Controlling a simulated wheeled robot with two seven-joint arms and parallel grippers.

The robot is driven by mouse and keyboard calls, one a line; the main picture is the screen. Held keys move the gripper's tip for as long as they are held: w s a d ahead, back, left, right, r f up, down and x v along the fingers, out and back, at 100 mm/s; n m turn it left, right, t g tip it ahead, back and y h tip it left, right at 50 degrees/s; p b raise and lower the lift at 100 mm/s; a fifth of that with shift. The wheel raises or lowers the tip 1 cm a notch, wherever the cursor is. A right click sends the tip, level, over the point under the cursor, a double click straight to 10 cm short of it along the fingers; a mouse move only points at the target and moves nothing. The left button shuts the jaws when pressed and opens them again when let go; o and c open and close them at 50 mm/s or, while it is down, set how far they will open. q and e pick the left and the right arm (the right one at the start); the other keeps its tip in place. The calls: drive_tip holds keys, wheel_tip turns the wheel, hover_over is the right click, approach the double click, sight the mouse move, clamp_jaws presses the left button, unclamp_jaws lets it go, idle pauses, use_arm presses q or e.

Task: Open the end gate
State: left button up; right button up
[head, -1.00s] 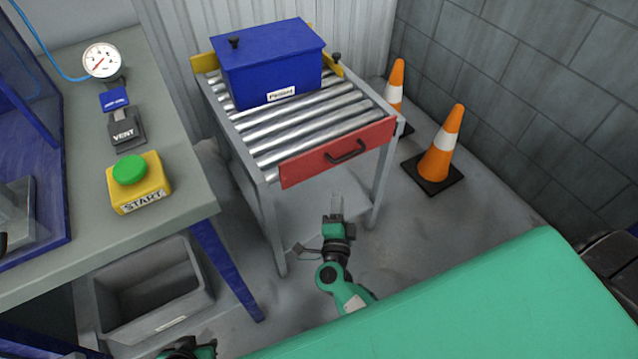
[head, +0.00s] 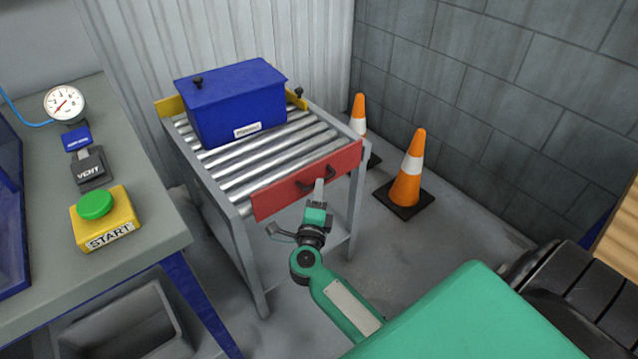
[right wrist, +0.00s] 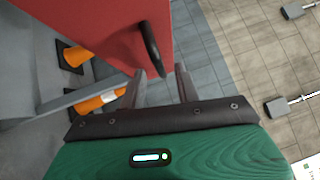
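The red end gate (head: 306,180) stands upright across the front end of the roller table (head: 262,163). Its dark handle (head: 317,179) is on its outer face. My right gripper (head: 319,186) is in front of the gate, close to the handle. In the right wrist view the fingers of my right gripper (right wrist: 166,88) are apart, with the handle (right wrist: 150,45) just ahead of the gap between them. I see nothing held, and the red gate (right wrist: 100,35) fills the upper left there. My left gripper is not in view.
A blue lidded box (head: 235,105) sits on the rollers. Two orange cones (head: 408,180) stand right of the table. At left is a workbench (head: 150,215) with a green START button (head: 96,205), a gauge (head: 65,104) and a grey bin (head: 125,325) below.

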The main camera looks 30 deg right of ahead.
drive_tip(key=shift+x, duration=1.75)
clamp_jaws()
